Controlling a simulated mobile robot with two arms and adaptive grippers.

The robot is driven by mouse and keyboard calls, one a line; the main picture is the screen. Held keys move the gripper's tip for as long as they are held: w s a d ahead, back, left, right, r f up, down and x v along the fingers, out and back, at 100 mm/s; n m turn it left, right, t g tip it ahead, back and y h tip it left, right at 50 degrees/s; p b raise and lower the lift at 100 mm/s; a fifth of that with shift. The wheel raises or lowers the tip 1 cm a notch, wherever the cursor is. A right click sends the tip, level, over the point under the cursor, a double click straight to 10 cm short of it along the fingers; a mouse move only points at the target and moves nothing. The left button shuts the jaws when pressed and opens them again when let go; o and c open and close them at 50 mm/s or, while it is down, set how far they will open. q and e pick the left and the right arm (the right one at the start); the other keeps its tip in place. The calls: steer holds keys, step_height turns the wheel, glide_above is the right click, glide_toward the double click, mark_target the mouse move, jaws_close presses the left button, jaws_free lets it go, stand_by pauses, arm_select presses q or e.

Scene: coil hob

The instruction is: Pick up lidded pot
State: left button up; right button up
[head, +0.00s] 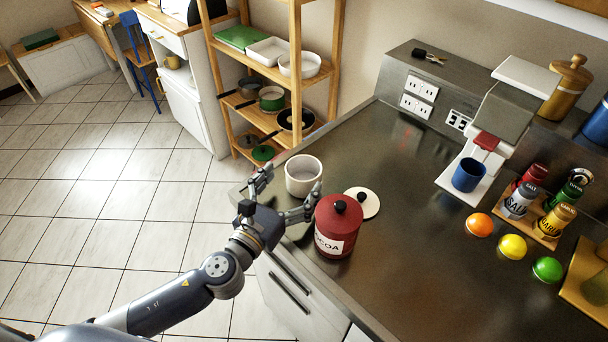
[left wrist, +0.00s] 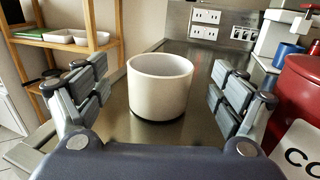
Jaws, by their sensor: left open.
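A cream, open-topped pot (head: 303,175) stands upright near the left end of the steel counter; its rim is bare. A cream lid with a black knob (head: 365,203) lies on the counter to its right, behind the red canister. The red canister marked COCOA (head: 338,228) has a red lid with a black knob on it. My left gripper (head: 290,183) is open, with its fingers pointing toward the cream pot. In the left wrist view the pot (left wrist: 160,95) is ahead, centred between the spread fingers. My right gripper is not in view.
The red canister stands close to my left gripper's right finger. A blue cup (head: 468,175) sits under a coffee machine (head: 500,125). Spice jars (head: 519,198) and coloured balls (head: 512,246) are at right. A wooden shelf (head: 297,70) stands behind the counter's left end. The counter's middle is clear.

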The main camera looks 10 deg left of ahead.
mark_target(311, 159)
arm_select(q)
steer(key=shift+p+x, duration=0.65)
steer(key=shift+x, duration=2.4)
steer(key=shift+f, duration=0.1)
steer(key=c, duration=1.4)
